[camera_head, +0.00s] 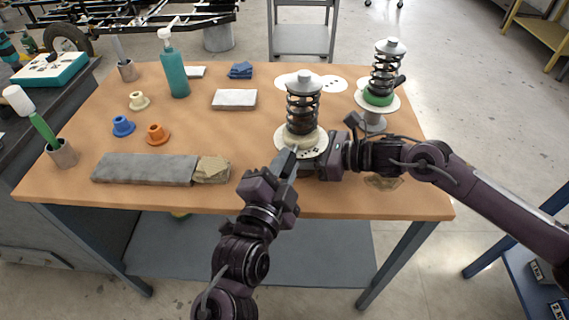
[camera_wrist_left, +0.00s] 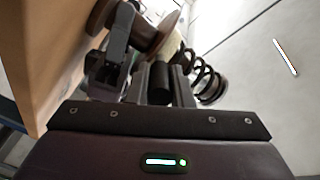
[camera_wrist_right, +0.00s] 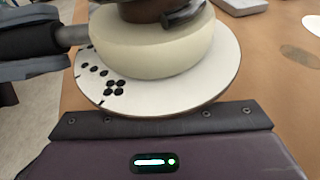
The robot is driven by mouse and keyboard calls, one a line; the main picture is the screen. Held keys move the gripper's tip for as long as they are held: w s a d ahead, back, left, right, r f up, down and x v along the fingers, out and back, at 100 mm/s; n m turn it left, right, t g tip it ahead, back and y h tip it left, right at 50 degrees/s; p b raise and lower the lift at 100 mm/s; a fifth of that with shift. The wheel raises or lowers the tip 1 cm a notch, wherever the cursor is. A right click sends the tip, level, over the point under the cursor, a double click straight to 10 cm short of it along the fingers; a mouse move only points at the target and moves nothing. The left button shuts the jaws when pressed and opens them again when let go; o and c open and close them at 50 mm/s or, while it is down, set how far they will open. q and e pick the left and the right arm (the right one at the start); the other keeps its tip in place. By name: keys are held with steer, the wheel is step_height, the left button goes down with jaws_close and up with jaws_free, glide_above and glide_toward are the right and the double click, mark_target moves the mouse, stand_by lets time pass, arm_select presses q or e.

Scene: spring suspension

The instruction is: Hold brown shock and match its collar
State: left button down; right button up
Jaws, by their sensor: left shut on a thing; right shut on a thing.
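The brown shock (camera_head: 303,112), with a black spring and pale top, stands upright near the table's front edge. Its cream collar (camera_head: 308,141) sits over a round white plate (camera_wrist_right: 215,85) with black dot marks. A black handle (camera_wrist_right: 30,40) on a grey rod reaches the collar from the left in the right wrist view. My left gripper (camera_head: 288,160) is shut on this handle, which also shows in the left wrist view (camera_wrist_left: 184,85). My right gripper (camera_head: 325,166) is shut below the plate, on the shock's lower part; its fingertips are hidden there.
A second shock (camera_head: 385,70) with a green collar stands back right. Loose cream (camera_head: 138,101), blue (camera_head: 122,126) and orange (camera_head: 157,133) collars lie left. A teal bottle (camera_head: 174,72), white pad (camera_head: 234,99) and grey block (camera_head: 145,168) also stand there. The table's middle is clear.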

arm_select(q)
steer(key=c, duration=1.3)
jaws_free()
steer(key=shift+a, duration=0.1)
